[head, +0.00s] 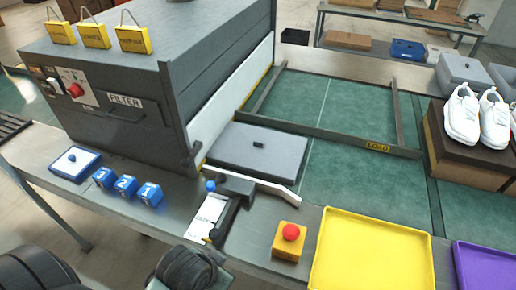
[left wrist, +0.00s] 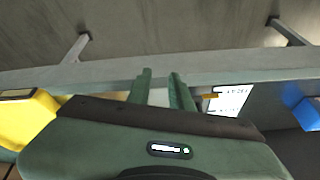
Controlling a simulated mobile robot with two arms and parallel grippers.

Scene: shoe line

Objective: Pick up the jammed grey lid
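The grey lid (head: 257,155) lies flat at the machine's mouth in the head view, with a small dark knob on top. Its left edge is close to the white side panel; whether it is wedged there I cannot tell. My left gripper (left wrist: 161,80) shows in the left wrist view with its two fingers apart and nothing between them. It is near the table's front edge, away from the lid. In the head view only dark parts of my arm show at the bottom, and the fingers are not clear. My right gripper is not in view.
A blue-knobbed lever (head: 210,186) and a white bar (head: 272,187) stand just in front of the lid. A red button box (head: 289,241), yellow tray (head: 372,252) and purple tray (head: 490,265) line the front. The green belt (head: 350,190) right of the lid is clear.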

